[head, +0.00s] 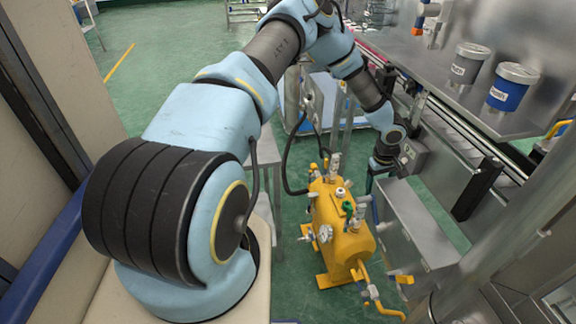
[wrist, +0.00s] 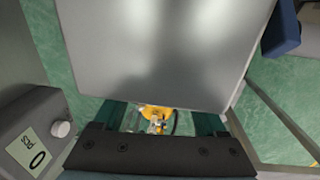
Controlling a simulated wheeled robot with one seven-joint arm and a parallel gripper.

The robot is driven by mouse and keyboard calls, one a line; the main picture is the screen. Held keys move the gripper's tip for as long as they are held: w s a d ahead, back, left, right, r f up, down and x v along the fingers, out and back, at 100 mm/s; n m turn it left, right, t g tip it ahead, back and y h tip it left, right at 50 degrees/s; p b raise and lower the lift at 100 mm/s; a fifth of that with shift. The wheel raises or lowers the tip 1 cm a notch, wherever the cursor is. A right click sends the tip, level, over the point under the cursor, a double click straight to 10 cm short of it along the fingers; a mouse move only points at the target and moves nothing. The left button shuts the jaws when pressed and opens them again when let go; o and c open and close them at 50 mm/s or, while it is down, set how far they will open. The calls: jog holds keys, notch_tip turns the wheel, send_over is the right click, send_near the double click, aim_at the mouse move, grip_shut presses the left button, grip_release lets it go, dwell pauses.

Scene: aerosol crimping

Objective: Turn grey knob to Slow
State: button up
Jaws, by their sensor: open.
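A small light grey knob (wrist: 61,129) sits on a dark grey control box (wrist: 40,110) at the lower left of the wrist view. A pale label (wrist: 33,153) with dark marks lies beside it; I cannot read a Slow mark or the knob's setting. My gripper (wrist: 160,119) is open, its two dark fingers apart with nothing held between them. The knob is left of the fingers and not touched. In the head view my gripper (head: 383,168) is beside a grey box (head: 413,156) on the machine's side; the knob cannot be made out there.
A flat grey metal panel (wrist: 165,50) fills the upper middle of the wrist view. A yellow tank (head: 343,235) with valves and gauges stands on the green floor below my arm. A grey can (head: 467,67) and a blue can (head: 508,92) stand on the metal table at right.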

jog(key=shift+a+f+h+b, duration=0.2)
jog(key=shift+f+h+b, duration=0.3)
jog(key=shift+b, duration=0.75)
jog(key=h+b, duration=0.1)
jog(key=b, duration=0.2)
jog(key=shift+b, duration=0.3)
jog(key=shift+t+h+b, duration=0.3)
jog(key=shift+b, duration=0.35)
jog(key=w+p+v, duration=0.1)
jog(key=p+v, duration=0.1)
jog(key=v, duration=1)
jog(key=w+a+r+m+t+b, duration=0.25)
jog(key=a+b, duration=0.25)
jog(key=a, duration=0.4)
jog(key=s+a+m+g+y+b, duration=0.1)
jog(key=s+a+b, duration=0.3)
jog(key=a, duration=1.1)
jog(key=s, duration=0.3)
jog(key=shift+a+r+y, duration=0.25)
jog(key=shift+r+y, duration=0.1)
jog(key=shift+y, duration=0.05)
